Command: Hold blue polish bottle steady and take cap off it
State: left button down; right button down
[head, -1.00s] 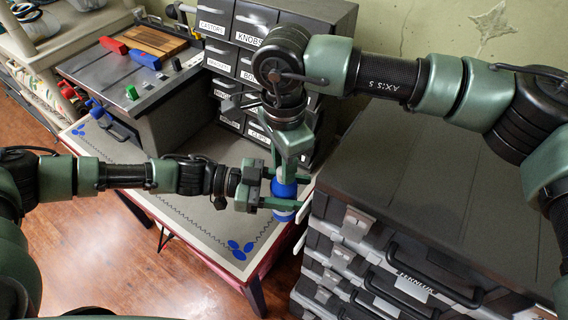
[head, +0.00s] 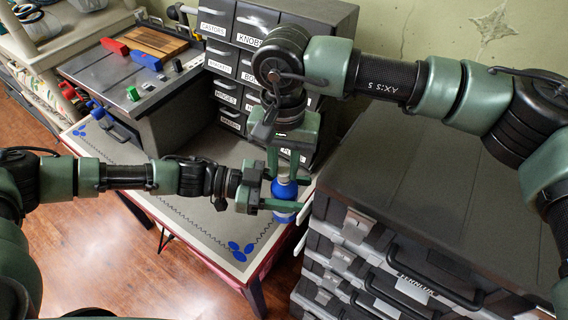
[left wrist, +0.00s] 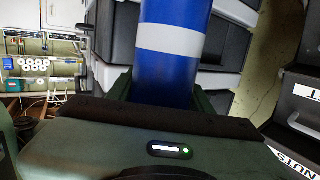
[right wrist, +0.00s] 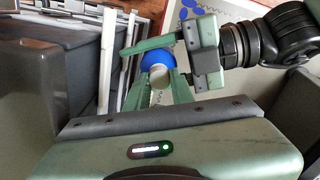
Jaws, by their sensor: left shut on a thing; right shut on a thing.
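The blue polish bottle (head: 284,191) stands upright near the table's right front corner, with a white band around it. My left gripper (head: 287,203) comes in from the left and is shut around the bottle's body. In the left wrist view the bottle (left wrist: 168,75) rises between the fingers. My right gripper (head: 284,171) points down from above and its fingers are closed on the pale cap (right wrist: 160,76). In the right wrist view the blue shoulder (right wrist: 157,58) shows around the cap. I cannot tell whether the cap sits tight or loose.
A dark drawer cabinet (head: 228,92) with labelled drawers stands behind the bottle. A stack of black and grey tool cases (head: 400,200) is close on the right. A grey workbench unit (head: 150,100) is at the back left. The table's front left surface (head: 190,210) is mostly clear.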

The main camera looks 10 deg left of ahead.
pick_arm(q)
jog(key=shift+s+d, duration=0.15)
jog(key=shift+s, duration=0.05)
pick_arm(e)
jog(key=shift+w+a+r, duration=0.1)
jog(key=shift+r, duration=0.1)
pick_arm(q)
jog(key=shift+f, duration=0.15)
pick_arm(e)
jog(key=shift+r, duration=0.8)
pick_arm(q)
jog(key=shift+w, duration=0.1)
pick_arm(e)
jog(key=shift+r, duration=0.2)
